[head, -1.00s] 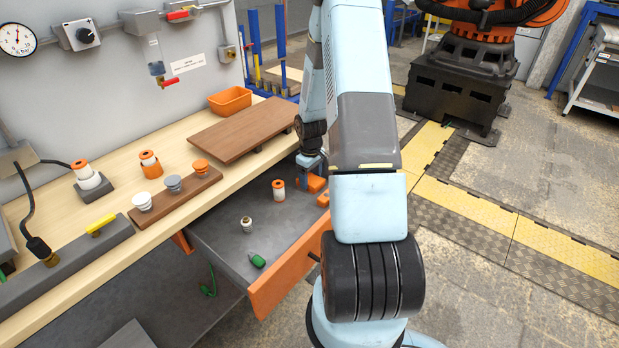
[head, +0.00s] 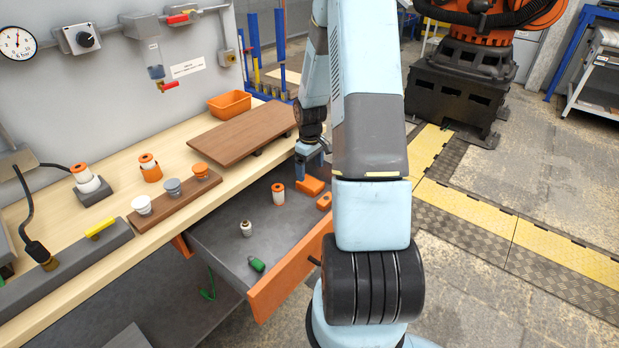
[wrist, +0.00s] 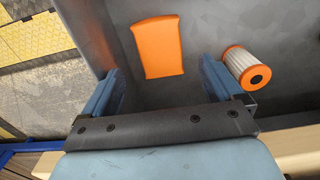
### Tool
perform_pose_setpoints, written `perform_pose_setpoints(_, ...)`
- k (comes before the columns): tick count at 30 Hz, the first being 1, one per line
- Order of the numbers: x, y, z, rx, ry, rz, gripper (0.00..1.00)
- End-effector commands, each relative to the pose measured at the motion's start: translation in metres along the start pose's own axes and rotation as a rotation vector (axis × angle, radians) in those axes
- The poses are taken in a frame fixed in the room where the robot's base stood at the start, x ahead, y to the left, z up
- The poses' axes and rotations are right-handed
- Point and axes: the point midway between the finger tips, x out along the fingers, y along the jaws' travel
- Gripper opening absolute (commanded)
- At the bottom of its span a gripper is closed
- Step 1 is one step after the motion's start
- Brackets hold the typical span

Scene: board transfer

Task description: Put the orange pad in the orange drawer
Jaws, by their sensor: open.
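The orange pad (head: 312,186) lies flat on the grey floor of the open drawer with the orange front (head: 280,283), near its far right corner. In the wrist view the pad (wrist: 158,47) shows whole, beyond the fingertips and apart from them. My gripper (head: 308,168) is above that end of the drawer, partly hidden by my arm in the head view. Its blue fingers (wrist: 160,80) are spread with nothing between them.
In the drawer are an orange-and-white cylinder (head: 277,193) close to my gripper, a small orange block (head: 324,202), a small white-bodied piece (head: 246,227) and a green piece (head: 257,265). The brown board (head: 240,133) and orange bin (head: 230,103) stand on the bench.

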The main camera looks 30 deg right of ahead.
Motion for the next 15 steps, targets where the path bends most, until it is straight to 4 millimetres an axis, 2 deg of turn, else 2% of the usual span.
perform_pose_setpoints(1,-0.01,0.001,0.0,0.001,0.002,0.002,0.93)
perform_pose_setpoints(6,-0.038,0.0,0.0,-0.001,0.002,0.002,0.93)
perform_pose_setpoints(15,-0.064,-0.001,-0.001,-0.001,0.002,0.003,0.93)
